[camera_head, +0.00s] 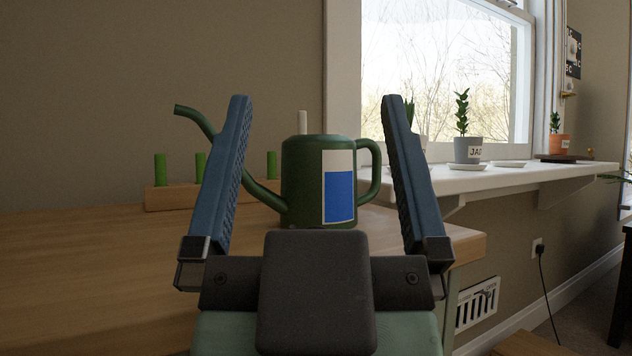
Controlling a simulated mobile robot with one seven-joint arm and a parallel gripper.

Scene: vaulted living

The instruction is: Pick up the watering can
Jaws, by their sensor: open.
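The green watering can (301,180) stands upright on the wooden table (90,270), near its right end. It has a white and blue label, a handle on its right and a long spout rising to the left. My gripper (316,105) is open, with its two blue fingers spread to either side of the can in the picture. The left finger covers part of the spout. The right finger is just right of the handle. The can's lowest edge is partly hidden behind my gripper's body. I cannot tell how far the fingertips are from the can.
Behind the can is a wooden block (170,198) with several green pegs. A white item (303,122) shows just above the can. To the right, a white windowsill (520,176) bears a grey pot (467,150) and an orange pot (560,144). The table's left part is clear.

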